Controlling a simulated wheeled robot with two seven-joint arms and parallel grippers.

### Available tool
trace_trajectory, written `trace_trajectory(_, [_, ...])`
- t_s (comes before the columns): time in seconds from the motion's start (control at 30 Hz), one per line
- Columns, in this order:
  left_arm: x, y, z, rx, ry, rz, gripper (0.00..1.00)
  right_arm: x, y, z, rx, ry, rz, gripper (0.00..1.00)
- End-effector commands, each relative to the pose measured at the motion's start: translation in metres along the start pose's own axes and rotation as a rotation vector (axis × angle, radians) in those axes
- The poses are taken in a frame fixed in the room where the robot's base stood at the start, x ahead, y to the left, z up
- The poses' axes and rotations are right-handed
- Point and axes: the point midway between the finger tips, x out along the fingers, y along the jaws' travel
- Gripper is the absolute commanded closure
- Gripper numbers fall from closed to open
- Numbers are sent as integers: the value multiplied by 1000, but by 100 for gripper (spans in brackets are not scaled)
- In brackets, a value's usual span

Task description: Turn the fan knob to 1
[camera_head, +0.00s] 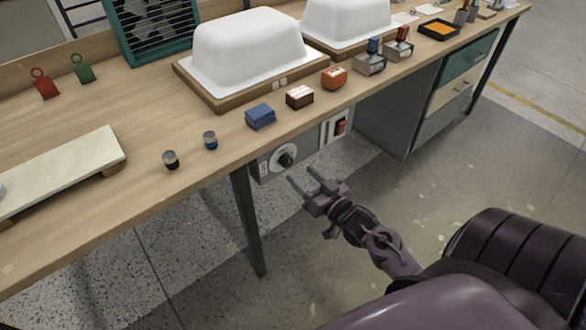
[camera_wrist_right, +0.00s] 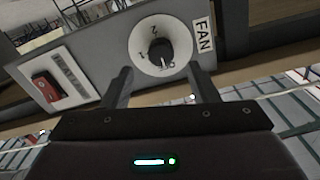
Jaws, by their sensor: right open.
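The fan knob (camera_head: 286,160) is a black knob on a round white dial, set in a grey panel (camera_head: 262,170) under the table's front edge. In the right wrist view the knob (camera_wrist_right: 160,53) shows close up, with the FAN label (camera_wrist_right: 203,35) beside it. Its dial carries the marks 0, 1 and 2; the knob's lower end lies by the 0. My right gripper (camera_head: 302,181) is open and empty in front of the panel. In the wrist view its fingertips (camera_wrist_right: 159,76) stand apart, on either side below the knob, not visibly touching it. My left gripper is out of view.
A red switch (camera_head: 340,127) sits on the panel's right part; it also shows in the wrist view (camera_wrist_right: 47,91). A black table leg (camera_head: 247,215) stands left of the gripper. Boxes, stamps and white tub shells (camera_head: 250,45) stand on the wooden table (camera_head: 140,215).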

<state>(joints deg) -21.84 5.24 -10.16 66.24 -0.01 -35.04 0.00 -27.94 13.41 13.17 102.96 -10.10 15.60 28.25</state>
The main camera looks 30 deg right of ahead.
Motion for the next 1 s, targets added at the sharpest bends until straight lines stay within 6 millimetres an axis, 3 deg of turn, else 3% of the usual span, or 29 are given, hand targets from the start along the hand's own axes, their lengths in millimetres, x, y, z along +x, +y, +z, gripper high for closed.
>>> trace_trajectory(0.1, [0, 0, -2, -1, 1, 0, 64, 22, 0, 0, -1, 3, 0, 46])
trace_trajectory(0.3, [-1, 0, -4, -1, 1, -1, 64, 44, 0, 0, -1, 0, 1, 46])
trace_trajectory(0.67, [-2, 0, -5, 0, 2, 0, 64, 50, 0, 1, -1, -3, 1, 46])
trace_trajectory(1.0, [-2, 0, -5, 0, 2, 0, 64, 50, 0, 1, -1, -2, 1, 91])
